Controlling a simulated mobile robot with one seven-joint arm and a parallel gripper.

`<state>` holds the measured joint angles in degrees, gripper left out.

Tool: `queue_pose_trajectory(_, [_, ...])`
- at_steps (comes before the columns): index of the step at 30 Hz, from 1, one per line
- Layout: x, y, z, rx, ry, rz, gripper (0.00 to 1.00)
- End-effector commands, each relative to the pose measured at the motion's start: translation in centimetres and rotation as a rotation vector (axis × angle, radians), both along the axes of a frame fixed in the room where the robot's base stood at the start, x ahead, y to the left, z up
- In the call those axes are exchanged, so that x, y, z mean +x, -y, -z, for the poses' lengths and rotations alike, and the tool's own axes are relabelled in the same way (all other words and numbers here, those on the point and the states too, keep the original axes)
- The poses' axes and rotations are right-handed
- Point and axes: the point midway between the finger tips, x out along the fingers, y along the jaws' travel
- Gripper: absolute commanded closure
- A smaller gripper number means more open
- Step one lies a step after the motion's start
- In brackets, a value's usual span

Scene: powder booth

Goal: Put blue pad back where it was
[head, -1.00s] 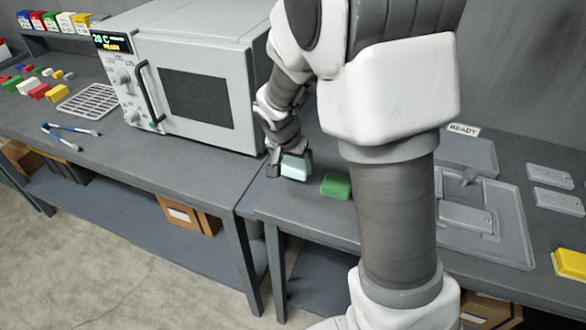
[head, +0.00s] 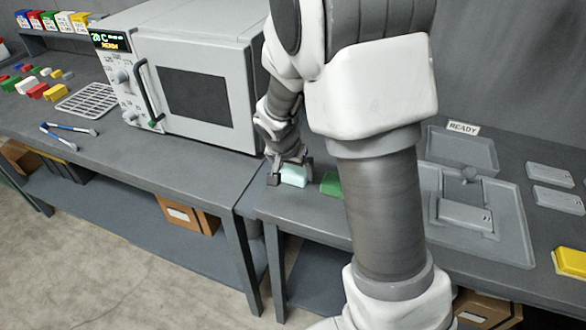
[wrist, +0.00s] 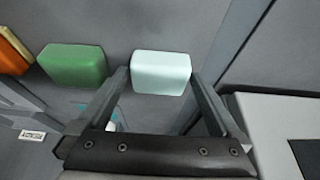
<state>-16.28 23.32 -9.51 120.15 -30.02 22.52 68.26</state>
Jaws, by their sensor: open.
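The pale blue pad (head: 294,176) is on the grey bench just right of the oven. It also shows in the wrist view (wrist: 161,72), between my fingertips. My gripper (head: 290,172) is open around the pad, with one finger on each side; in the wrist view (wrist: 160,76) a narrow gap shows at the fingers, and I cannot tell whether they touch it. A green pad (head: 330,183) lies to the right of it, partly hidden by my arm in the head view. It shows whole in the wrist view (wrist: 73,66).
The grey oven (head: 195,95) stands close on the left. A grey fixture tray (head: 510,235) and a READY label (head: 463,128) are on the right, beside a yellow pad (head: 570,262). Blue-handled tongs (head: 68,136) and a wire rack (head: 90,100) lie left of the oven.

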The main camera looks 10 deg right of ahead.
Motion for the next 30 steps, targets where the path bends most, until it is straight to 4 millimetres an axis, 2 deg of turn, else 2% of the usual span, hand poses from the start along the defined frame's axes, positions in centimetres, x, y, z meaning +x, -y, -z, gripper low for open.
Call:
queue_pose_trajectory(15, [-2.9,-2.0,-8.8,0.003,0.004,-0.002,0.0])
queue_pose_trajectory(21, [-3.6,-2.5,-10.8,0.001,0.002,-0.002,0.0])
queue_pose_trajectory(26, [-4.7,-2.1,-12.2,0.006,0.002,-0.018,0.0])
queue_pose_trajectory(30, [-7.2,-0.9,-14.7,0.018,0.003,-0.077,0.0])
